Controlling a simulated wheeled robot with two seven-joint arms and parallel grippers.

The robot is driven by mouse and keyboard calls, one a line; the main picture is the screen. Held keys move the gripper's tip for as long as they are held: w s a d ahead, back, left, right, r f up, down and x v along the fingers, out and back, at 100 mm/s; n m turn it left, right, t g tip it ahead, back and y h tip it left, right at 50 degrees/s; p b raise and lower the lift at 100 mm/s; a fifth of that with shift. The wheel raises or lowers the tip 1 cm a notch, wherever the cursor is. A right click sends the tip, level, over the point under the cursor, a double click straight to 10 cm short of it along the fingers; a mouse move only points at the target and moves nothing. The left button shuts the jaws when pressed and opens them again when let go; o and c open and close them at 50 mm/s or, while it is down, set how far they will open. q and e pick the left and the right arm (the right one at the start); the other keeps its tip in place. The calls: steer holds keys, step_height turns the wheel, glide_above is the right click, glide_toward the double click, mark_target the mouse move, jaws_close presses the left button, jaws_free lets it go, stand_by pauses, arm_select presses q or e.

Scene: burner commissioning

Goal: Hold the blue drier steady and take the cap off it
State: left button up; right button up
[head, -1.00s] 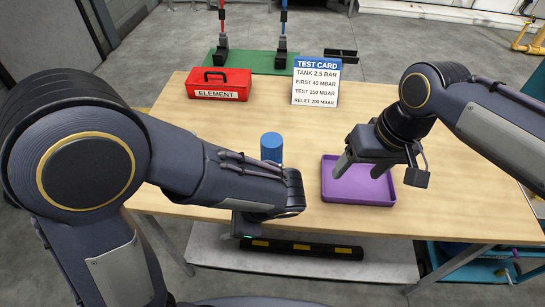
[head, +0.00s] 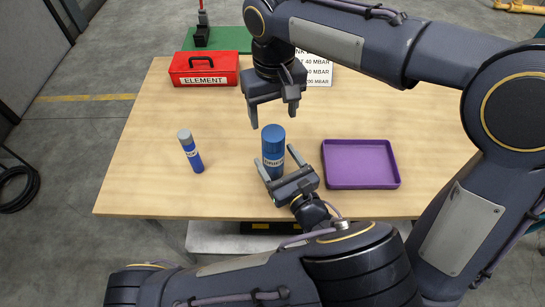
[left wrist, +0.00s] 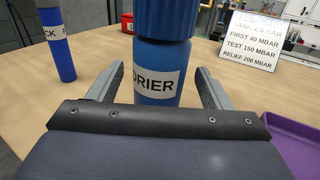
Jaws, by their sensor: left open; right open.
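The blue drier (head: 271,161), labelled DRIER, stands upright on the table in the head view. Its darker blue ribbed cap (head: 273,133) is on top. In the left wrist view the drier's body (left wrist: 160,58) shows between the two fingers, with the cap (left wrist: 168,18) above it, cut by the top edge. My left gripper (head: 279,160) is open, low at the front of the drier, one finger to each side with gaps. My right gripper (head: 273,118) is open and empty, pointing down just above and behind the cap. I cannot tell whether it touches.
A slim blue bottle with a grey top (head: 191,152) stands to the left. An empty purple tray (head: 361,185) lies to the right. A red ELEMENT box (head: 204,70) and the test card (left wrist: 240,38) stand at the back.

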arm_select(q)
steer(key=shift+x, duration=2)
